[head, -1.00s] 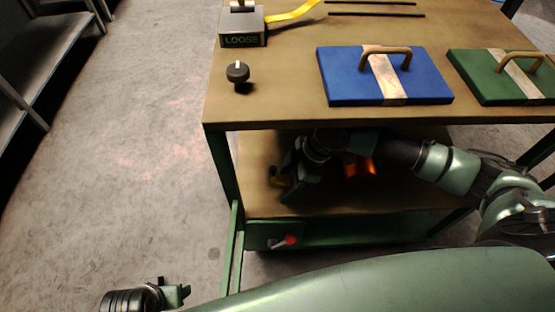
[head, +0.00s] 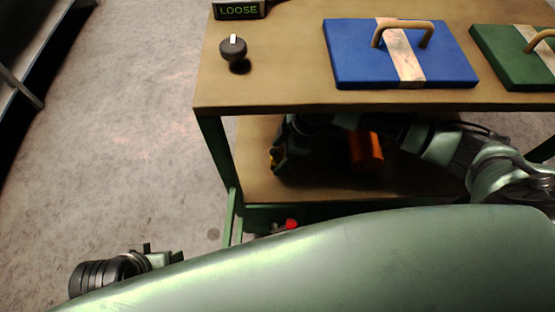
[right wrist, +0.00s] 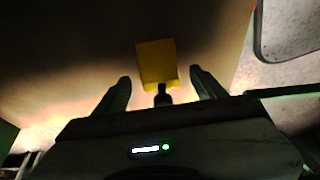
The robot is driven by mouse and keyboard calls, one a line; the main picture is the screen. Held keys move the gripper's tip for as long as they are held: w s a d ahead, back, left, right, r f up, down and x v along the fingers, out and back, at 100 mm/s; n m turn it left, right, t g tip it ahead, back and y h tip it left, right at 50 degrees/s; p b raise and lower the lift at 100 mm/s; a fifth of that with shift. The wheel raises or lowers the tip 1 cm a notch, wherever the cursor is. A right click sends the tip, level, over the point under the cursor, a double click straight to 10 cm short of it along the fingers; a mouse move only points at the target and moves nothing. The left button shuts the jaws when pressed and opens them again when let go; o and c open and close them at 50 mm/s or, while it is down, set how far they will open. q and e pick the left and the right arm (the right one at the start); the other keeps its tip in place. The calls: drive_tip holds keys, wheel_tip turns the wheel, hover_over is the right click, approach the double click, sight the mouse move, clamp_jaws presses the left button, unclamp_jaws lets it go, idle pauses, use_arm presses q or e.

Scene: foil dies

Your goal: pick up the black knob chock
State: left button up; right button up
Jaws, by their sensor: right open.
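A yellow chock (right wrist: 156,62) with a black knob (right wrist: 162,96) lies on the lower shelf of the bench. In the right wrist view the knob points toward my right gripper (right wrist: 160,78) and sits between its two open fingers, with clear gaps on both sides. I see no contact. In the head view the chock (head: 273,155) is a small yellow patch, mostly hidden by my right gripper (head: 280,160) under the tabletop. My left gripper (head: 163,258) is low at the left, away from the bench; its jaws are unclear.
The bench top (head: 285,85) overhangs the lower shelf (head: 330,188). An orange cylinder (head: 366,150) stands on the shelf close to my right arm. On top are a round black knob (head: 233,48), a blue panel (head: 360,55), a green panel (head: 515,65) and a LOOSE box (head: 238,10).

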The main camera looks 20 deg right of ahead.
drive_tip(key=shift+x, duration=0.75)
drive_tip(key=shift+d, duration=0.1)
drive_tip(key=c, duration=1.5)
drive_tip(key=shift+r, duration=0.1)
